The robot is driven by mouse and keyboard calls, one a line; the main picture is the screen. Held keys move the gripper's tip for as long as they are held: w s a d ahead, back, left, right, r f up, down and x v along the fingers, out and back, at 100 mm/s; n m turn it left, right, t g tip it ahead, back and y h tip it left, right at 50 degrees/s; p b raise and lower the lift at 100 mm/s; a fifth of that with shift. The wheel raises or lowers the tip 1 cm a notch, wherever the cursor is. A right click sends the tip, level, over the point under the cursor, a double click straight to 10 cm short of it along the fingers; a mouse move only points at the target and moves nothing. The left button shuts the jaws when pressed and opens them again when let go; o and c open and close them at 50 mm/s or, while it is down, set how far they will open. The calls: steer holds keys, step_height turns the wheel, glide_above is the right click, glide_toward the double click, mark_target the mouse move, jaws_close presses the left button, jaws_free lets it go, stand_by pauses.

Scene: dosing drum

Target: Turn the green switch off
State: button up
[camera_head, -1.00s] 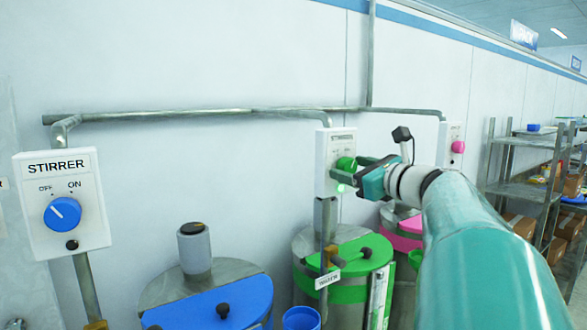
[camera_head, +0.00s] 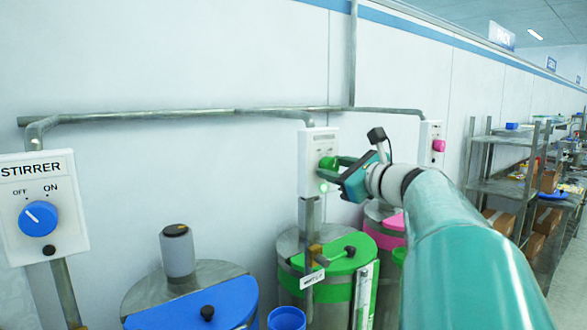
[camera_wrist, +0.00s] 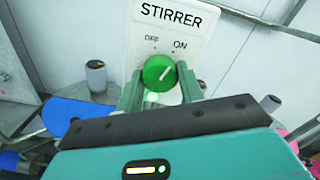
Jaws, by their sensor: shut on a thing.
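The green switch is a round green knob (camera_wrist: 159,70) on a white STIRRER panel (camera_wrist: 172,22). Its white pointer line slants up and right toward ON, and OFF is printed at upper left. A small lamp (camera_wrist: 152,98) below the knob glows green. In the head view the green knob (camera_head: 328,163) is partly hidden by my gripper (camera_head: 338,168). In the wrist view my gripper (camera_wrist: 160,82) has one finger on each side of the knob and is shut on it.
A blue STIRRER switch (camera_head: 39,219) is on the left, with its pointer toward OFF. A pink switch (camera_head: 438,145) is farther right. Drums with blue (camera_head: 190,308), green (camera_head: 345,260) and pink lids stand below. A metal shelf (camera_head: 505,190) stands at right.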

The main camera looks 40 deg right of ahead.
steer(key=n, duration=0.5)
steer(key=shift+n, duration=2.5)
steer(key=o, duration=1)
steer(key=shift+s, duration=0.1)
steer(key=s, duration=1.3)
steer(key=shift+s+d, duration=0.25)
steer(key=shift+s, duration=0.05)
